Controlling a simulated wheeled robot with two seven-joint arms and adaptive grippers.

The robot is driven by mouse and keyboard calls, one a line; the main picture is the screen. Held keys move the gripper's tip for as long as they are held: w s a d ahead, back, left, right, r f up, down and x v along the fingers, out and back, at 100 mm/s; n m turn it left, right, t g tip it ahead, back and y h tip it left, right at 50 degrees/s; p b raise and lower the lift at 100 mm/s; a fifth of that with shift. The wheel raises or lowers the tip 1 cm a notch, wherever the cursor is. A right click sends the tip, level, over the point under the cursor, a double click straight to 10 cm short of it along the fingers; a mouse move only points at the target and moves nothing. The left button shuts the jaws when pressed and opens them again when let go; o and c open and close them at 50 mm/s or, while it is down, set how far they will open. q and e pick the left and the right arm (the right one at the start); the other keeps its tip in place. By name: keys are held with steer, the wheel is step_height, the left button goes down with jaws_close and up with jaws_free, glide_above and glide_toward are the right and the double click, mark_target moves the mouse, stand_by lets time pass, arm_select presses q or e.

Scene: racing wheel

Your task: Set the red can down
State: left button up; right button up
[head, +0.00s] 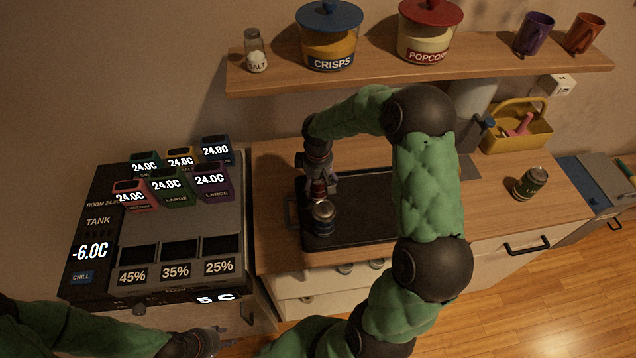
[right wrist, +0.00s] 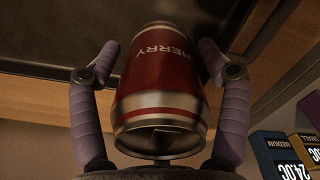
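The red can (right wrist: 165,75), with upside-down lettering reading "HERRY", sits between the two purple fingers of my right gripper (right wrist: 160,75) in the right wrist view. The fingers look closed against its sides. In the head view the can (head: 323,220) is upright, lid up, over the left part of the black tray (head: 365,205), with my right gripper (head: 320,195) just behind it. I cannot tell whether its base touches the tray. My left gripper (head: 208,341) is low at the left, near the front of the dispenser; its fingers are not clear.
A dispenser machine (head: 160,240) with several coloured boxes stands left. A shelf (head: 420,75) with jars and mugs hangs above. The tray right of the can looks empty where visible.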

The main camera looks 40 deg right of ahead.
stand_by(0.3)
steer(key=shift+r, duration=0.25)
step_height(320, 180, up, 12)
steer(key=shift+f+p, duration=0.1)
steer(key=shift+p, duration=0.95)
